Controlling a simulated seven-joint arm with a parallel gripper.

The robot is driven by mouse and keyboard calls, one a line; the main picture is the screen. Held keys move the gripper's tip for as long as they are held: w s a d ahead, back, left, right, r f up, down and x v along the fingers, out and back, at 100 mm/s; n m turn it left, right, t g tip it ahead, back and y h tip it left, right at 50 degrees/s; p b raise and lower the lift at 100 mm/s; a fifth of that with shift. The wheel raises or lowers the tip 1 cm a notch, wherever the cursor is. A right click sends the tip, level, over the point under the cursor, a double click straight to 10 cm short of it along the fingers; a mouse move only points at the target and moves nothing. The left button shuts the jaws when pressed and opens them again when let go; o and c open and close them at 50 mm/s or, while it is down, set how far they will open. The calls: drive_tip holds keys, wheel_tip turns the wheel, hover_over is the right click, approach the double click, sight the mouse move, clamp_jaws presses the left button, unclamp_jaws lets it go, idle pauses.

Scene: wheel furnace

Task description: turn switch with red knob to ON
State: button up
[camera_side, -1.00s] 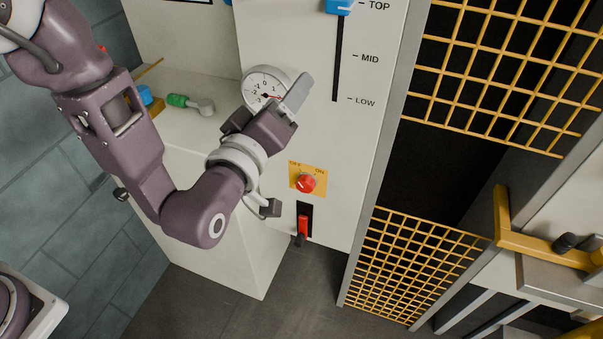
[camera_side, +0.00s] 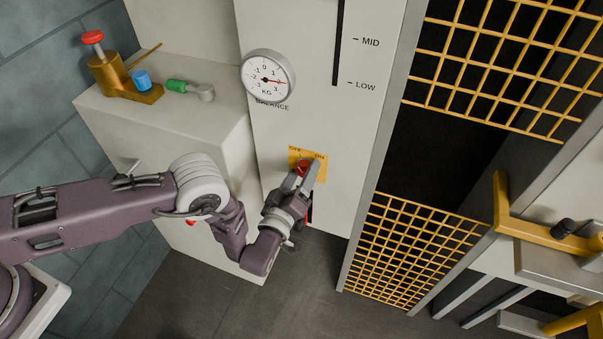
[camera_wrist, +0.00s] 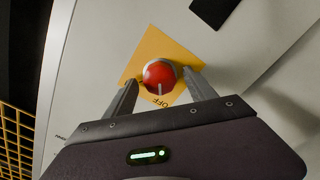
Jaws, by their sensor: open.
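The red knob (camera_side: 301,168) sits on a yellow plate (camera_side: 294,154) marked OFF and ON on the white panel. In the wrist view the round red knob (camera_wrist: 159,75) shows a pale pointer line toward the OFF lettering on the yellow plate (camera_wrist: 150,46). My gripper (camera_side: 305,174) is at the knob, its fingers partly covering it in the side view. In the wrist view my gripper (camera_wrist: 163,90) is open, with one finger on each side of the knob's lower part. I cannot tell whether the fingers touch it.
A round balance gauge (camera_side: 268,76) and a vertical slider slot (camera_side: 339,45) are higher on the panel. A red-handled lever slot below the knob is mostly hidden by my gripper. A yellow mesh guard (camera_side: 410,245) stands to the right.

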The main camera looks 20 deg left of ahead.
drive_tip(key=c, duration=1.4)
drive_tip(key=shift+m, duration=0.3)
drive_tip(key=m, duration=0.2)
drive_tip(key=shift+m, duration=0.4)
drive_tip(key=m, duration=0.3)
drive_tip(key=shift+d+m, duration=0.1)
drive_tip(key=shift+m, duration=0.3)
drive_tip(key=m, duration=0.6)
drive_tip(key=shift+d+m, duration=0.1)
drive_tip(key=shift+m, duration=0.2)
drive_tip(key=o, duration=1.4)
